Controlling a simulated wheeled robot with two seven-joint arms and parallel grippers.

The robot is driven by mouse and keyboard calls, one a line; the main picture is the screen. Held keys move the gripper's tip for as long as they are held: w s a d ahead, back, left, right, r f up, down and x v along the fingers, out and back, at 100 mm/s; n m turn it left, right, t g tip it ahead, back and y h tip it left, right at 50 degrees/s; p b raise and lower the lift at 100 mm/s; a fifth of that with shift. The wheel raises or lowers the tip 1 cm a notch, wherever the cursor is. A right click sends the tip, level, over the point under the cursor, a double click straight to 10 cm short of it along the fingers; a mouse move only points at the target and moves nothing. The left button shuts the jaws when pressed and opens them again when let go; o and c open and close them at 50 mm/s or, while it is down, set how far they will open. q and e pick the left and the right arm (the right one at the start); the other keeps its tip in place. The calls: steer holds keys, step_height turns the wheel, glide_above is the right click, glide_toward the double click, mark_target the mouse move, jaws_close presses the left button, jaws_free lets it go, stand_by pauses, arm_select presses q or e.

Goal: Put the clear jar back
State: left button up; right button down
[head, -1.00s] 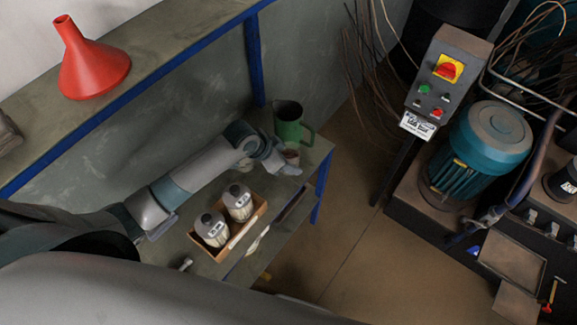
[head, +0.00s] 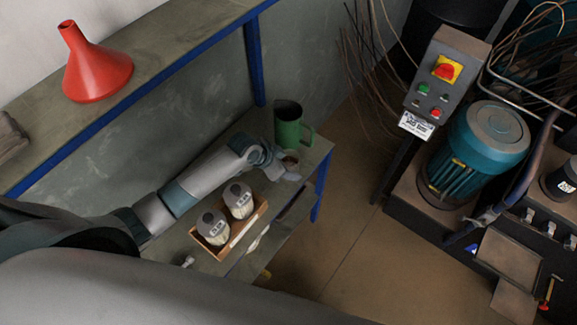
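A small, clear-looking jar with brownish contents (head: 290,157) stands near the far right end of the grey-green bench, just in front of a green jug. My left gripper (head: 287,170) is right beside this jar, on its near side, and partly overlaps it. The fingers are too small to show whether they are open or shut, or whether they touch the jar. Two jars with grey lids and white labels, a rear one (head: 239,201) and a front one (head: 213,227), stand upright in a wooden tray (head: 243,237). My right gripper is not in view.
The green jug (head: 289,126) stands at the back of the bench (head: 325,147). A red funnel (head: 95,65) sits on the upper shelf. A control box (head: 445,80) and a teal motor (head: 475,150) stand to the right, across open floor.

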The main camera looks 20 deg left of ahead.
arm_select(q)
steer(key=shift+f, duration=0.1)
steer(key=o, duration=1.3)
steer(key=shift+r, duration=0.2)
steer(key=b+v, duration=0.2)
steer(key=v, duration=1)
